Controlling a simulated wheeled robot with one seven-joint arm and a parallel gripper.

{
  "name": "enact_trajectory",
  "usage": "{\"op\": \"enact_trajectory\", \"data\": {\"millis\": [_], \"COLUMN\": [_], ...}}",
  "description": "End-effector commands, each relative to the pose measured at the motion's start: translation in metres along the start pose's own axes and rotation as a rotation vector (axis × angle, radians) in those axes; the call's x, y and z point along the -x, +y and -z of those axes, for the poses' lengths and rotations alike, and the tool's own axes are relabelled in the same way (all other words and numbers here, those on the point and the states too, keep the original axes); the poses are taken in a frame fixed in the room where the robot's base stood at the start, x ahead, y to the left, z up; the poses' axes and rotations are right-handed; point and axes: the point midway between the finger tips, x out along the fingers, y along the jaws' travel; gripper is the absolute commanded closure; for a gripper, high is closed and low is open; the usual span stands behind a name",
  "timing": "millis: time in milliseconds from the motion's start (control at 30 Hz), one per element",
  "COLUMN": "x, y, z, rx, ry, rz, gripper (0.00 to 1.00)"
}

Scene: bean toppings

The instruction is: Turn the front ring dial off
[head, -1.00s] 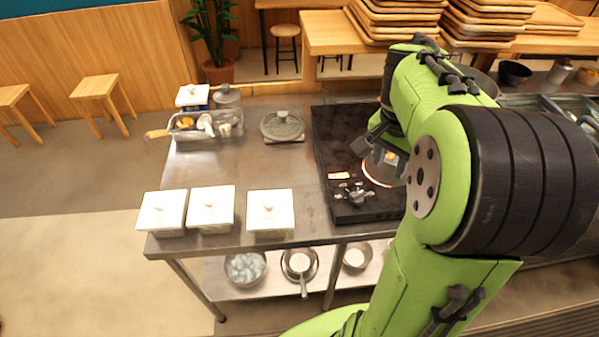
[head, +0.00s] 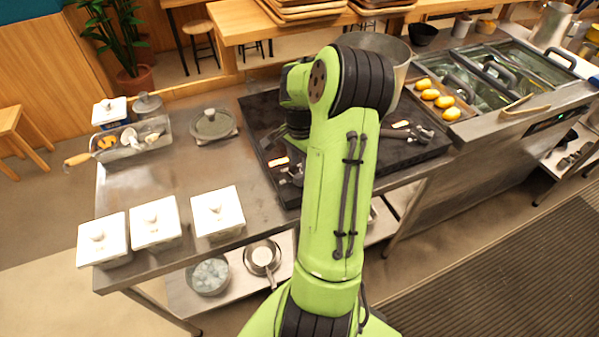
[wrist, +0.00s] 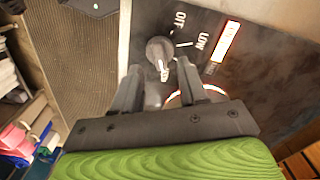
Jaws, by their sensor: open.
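The front ring dial (wrist: 160,52) is a dark round knob on the black cooktop, beside OFF and LOW markings and a glowing orange-edged label (wrist: 228,42). A pale mark on the knob faces the gripper side in the wrist view. My gripper (wrist: 158,72) is open, with one finger on each side of the knob's near end. I cannot tell whether the fingers touch it. Part of a glowing ring (wrist: 195,95) shows behind the right finger. In the head view my arm hides most of the gripper and dial area, on the left section of the cooktop (head: 262,120).
White lidded boxes (head: 218,212) stand along the counter's front left. A large pot (head: 392,52) and a second dial group (head: 405,130) are right of my arm.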

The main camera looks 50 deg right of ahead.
Motion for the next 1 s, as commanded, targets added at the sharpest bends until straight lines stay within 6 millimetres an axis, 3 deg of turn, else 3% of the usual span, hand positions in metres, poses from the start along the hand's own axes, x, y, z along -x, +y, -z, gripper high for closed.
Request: {"op": "enact_trajectory", "data": {"millis": [100,200,500,800,1000], "x": [-0.025,-0.036,-0.04,-0.039,-0.039], "y": [0.001,0.0,0.0,0.0,0.0], "z": [0.0,0.0,0.0,0.0,0.0], "rx": [0.0,0.0,0.001,0.001,0.004], "ry": [-0.003,-0.002,0.002,0.001,0.001], "rz": [-0.002,-0.001,0.001,0.001,0.001], "gripper": [0.57,0.57,0.57,1.0,1.0]}}
